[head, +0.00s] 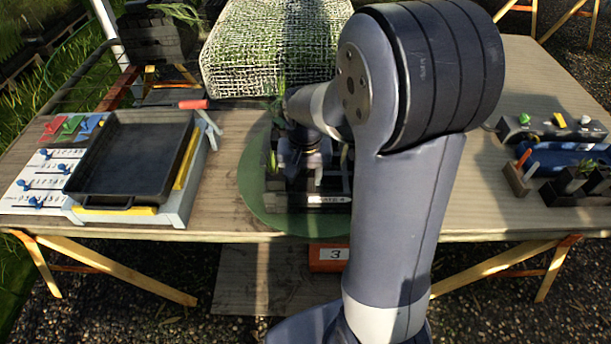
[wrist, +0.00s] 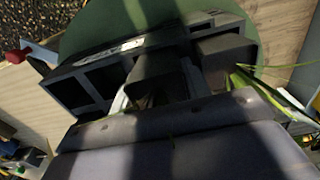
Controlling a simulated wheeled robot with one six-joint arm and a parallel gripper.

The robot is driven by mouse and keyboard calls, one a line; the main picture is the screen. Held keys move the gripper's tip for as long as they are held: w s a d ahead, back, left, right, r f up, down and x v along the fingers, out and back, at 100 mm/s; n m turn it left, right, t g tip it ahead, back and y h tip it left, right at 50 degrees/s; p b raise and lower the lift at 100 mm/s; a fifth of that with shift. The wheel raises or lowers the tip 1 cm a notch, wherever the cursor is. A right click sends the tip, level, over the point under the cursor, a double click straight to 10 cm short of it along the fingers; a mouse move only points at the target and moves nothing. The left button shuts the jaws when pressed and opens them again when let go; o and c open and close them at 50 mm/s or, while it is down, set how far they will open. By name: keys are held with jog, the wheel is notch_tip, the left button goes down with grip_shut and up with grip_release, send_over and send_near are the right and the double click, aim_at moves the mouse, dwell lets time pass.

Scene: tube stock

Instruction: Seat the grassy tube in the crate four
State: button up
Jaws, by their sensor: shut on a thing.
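The crate four (head: 322,199) is a dark crate with a pale label on its front, standing on a round green mat (head: 256,198). In the wrist view the crate (wrist: 62,92) shows open dark compartments. My gripper (head: 308,165) is low over the crate and mostly hidden behind my arm; its dark fingers show in the wrist view (wrist: 190,72). It is shut on the grassy tube, whose thin green leaves (wrist: 262,90) stick out beside the gripper. The tube's body and lower end are hidden, so I cannot tell how deep it sits in a compartment.
A black tray (head: 130,155) on a pale stand with a red handle is at the left. A white wire basket of grass (head: 265,50) stands behind. At the right are a control box (head: 550,125) and dark pots with plants (head: 572,185). An orange box marked 3 (head: 328,257) is below the table edge.

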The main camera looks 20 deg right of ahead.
jog(key=shift+s+f+g, duration=0.15)
jog(key=shift+s+f, duration=0.1)
jog(key=shift+f, duration=0.4)
jog(key=shift+s+f+g, duration=0.15)
jog(key=shift+s+f, duration=0.1)
jog(key=shift+f, duration=0.35)
jog(key=o, duration=1.1)
jog(key=shift+w+r, duration=0.15)
jog(key=shift+r, duration=0.3)
jog(key=shift+o, duration=0.2)
notch_tip(320, 180, up, 12)
jog(key=shift+w+a+r+p, duration=0.1)
jog(key=shift+r+p, duration=0.1)
jog(key=shift+p, duration=0.4)
jog(key=shift+w+f, duration=0.15)
jog(key=shift+f, duration=2.8)
